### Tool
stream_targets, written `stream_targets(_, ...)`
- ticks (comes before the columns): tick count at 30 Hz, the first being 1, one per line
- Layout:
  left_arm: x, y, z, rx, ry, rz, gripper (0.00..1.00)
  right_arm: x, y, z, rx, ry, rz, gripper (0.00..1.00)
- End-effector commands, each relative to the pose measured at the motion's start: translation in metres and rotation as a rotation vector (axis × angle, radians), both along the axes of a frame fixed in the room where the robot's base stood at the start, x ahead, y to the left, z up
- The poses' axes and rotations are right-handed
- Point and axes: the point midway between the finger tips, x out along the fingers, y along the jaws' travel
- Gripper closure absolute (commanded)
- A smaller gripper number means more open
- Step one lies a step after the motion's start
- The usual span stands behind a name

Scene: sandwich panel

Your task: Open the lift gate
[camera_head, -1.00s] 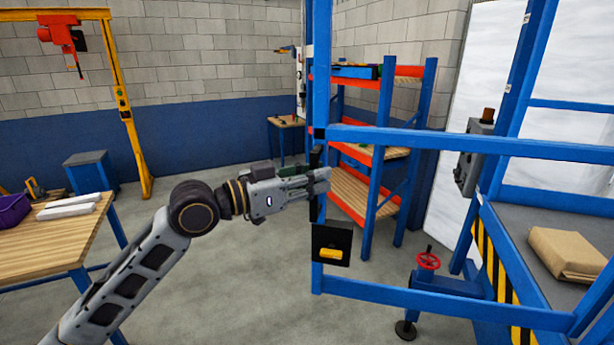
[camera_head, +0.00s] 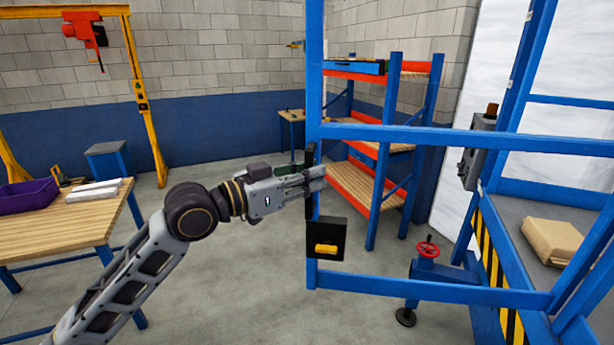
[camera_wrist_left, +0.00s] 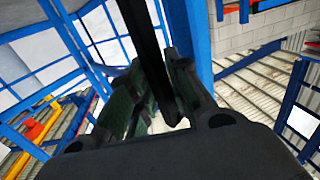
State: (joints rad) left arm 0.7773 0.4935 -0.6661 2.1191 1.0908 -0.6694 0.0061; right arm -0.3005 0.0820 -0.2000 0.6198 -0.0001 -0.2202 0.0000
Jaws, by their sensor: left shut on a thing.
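The blue lift gate (camera_head: 430,135) stands in the middle right of the head view, with its free upright post on the left. A black box with a yellow latch handle (camera_head: 326,248) is fixed low on that post. My left gripper (camera_head: 318,180) is shut on the black vertical gate handle (camera_head: 309,196) on the post, above the latch box. In the left wrist view the black handle (camera_wrist_left: 148,45) passes between the two fingers (camera_wrist_left: 155,95), beside the blue post. My right gripper is not in view.
The lift platform (camera_head: 510,225) with a cardboard parcel (camera_head: 553,240) is at right. A red handwheel (camera_head: 427,249) on a blue stand is below the gate. A shelf rack (camera_head: 365,190) stands behind it. A wooden table (camera_head: 70,225) is at left. Open floor lies between.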

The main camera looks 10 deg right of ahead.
Motion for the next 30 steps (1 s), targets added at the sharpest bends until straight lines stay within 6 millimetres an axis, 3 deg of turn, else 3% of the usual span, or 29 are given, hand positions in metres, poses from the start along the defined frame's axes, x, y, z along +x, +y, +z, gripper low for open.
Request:
stream_targets(6, 0.0, 0.0, 0.002, -0.005, -0.002, 0.0, 1.0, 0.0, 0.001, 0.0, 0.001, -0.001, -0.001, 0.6)
stream_targets(7, 0.0, 0.0, 0.002, -0.005, -0.002, 0.0, 0.8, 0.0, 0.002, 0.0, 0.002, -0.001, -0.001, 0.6)
stream_targets(11, 0.0, 0.0, 0.001, -0.004, -0.002, 0.0, 0.64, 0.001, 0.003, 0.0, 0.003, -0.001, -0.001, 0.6)
stream_targets(30, -0.004, 0.01, 0.0, -0.001, 0.0, 0.001, 0.64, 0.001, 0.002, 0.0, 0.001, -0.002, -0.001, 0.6)
